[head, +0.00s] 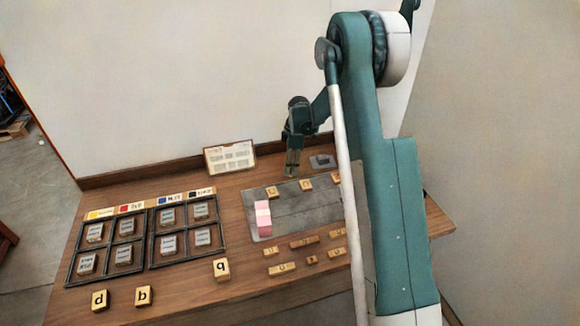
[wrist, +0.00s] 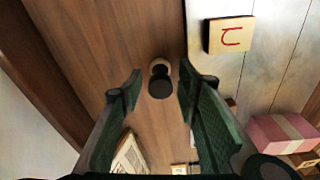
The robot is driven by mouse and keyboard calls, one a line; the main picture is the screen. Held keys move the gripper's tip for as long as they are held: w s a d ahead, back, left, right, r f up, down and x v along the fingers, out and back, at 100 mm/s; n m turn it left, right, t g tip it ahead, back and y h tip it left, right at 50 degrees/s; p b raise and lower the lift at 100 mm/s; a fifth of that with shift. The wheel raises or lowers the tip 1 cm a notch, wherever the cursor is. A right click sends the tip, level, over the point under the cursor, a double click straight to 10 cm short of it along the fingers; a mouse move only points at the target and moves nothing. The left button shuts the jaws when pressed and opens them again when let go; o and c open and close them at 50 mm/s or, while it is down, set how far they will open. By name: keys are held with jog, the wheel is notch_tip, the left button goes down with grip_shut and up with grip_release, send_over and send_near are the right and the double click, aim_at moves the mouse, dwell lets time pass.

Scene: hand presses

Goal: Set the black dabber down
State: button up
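My gripper (head: 292,174) hangs low over the table behind the grey metal plate in the head view. In the wrist view its two green fingers (wrist: 161,72) are spread apart. A small dabber with a black round end (wrist: 160,88) and a tan part shows between the fingertips, over bare wood. A gap shows on both sides of it, so the fingers do not appear to touch it. I cannot make out the dabber in the head view, where the gripper covers that spot. Whether its base rests flat on the wood is hard to tell.
The grey plate (head: 300,210) carries a pink block (head: 263,218) and several letter blocks. A small grey pad (head: 322,162) lies right of the gripper. A card (head: 230,158) stands at left, beyond dark trays (head: 148,238) of grey tiles. More letter blocks lie in front.

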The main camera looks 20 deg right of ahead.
jog(key=shift+r, duration=0.15)
notch_tip(320, 180, up, 12)
jog(key=d+p, duration=0.1)
jog(key=shift+d, duration=0.2)
dwell(0.4)
jog(key=shift+s, duration=0.1)
dwell(0.5)
